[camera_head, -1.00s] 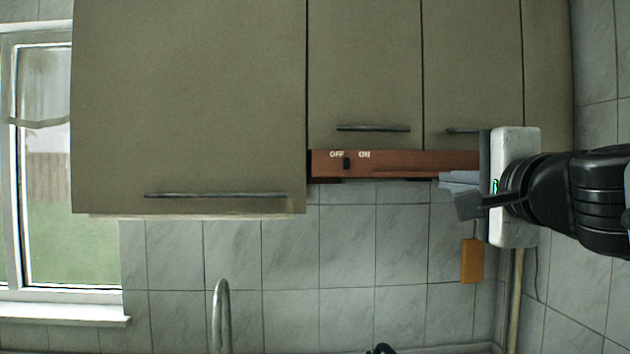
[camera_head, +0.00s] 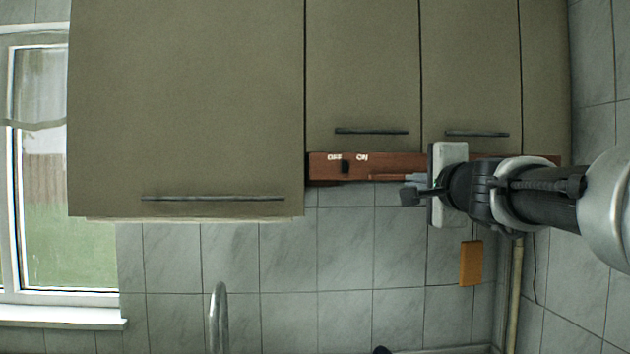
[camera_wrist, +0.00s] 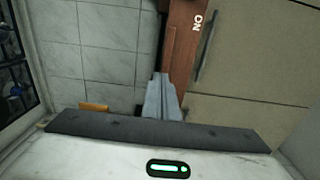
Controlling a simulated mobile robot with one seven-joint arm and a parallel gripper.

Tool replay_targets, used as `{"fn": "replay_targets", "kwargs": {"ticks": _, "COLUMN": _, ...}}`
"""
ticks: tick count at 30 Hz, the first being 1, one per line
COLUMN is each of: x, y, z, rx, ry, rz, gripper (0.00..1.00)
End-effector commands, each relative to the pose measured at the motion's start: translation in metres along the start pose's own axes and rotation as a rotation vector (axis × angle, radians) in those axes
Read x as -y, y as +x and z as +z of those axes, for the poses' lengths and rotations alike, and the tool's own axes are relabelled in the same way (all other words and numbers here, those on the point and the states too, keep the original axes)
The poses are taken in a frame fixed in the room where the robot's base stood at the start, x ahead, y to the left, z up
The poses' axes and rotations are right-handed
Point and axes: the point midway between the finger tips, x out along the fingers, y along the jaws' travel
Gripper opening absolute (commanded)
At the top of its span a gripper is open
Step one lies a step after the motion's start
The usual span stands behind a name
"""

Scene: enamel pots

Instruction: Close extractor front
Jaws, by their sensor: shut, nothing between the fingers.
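Cabinet doors with dark bar handles (camera_head: 371,131) hang just above the strip. A larger cabinet (camera_head: 186,110) stands to the left. An orange block (camera_head: 471,263) is on the tiled wall below. A faucet (camera_head: 218,318) rises at the bottom.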

Motion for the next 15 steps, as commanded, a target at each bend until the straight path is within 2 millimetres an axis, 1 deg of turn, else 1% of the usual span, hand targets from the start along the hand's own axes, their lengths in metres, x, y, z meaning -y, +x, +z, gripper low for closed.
{"fn": "replay_targets", "kwargs": {"ticks": 8, "x": 0.0, "y": 0.0, "z": 0.0, "rx": 0.0, "ry": 0.0, "rz": 0.0, "gripper": 0.0}}
{"fn": "replay_targets", "kwargs": {"ticks": 10, "x": -0.001, "y": 0.005, "z": 0.0, "rx": 0.0, "ry": 0.0, "rz": 0.0, "gripper": 0.0}}
{"fn": "replay_targets", "kwargs": {"ticks": 13, "x": -0.002, "y": 0.022, "z": 0.0, "rx": 0.001, "ry": -0.001, "rz": 0.001, "gripper": 0.0}}
{"fn": "replay_targets", "kwargs": {"ticks": 15, "x": -0.004, "y": 0.042, "z": 0.0, "rx": 0.001, "ry": -0.001, "rz": 0.003, "gripper": 0.0}}
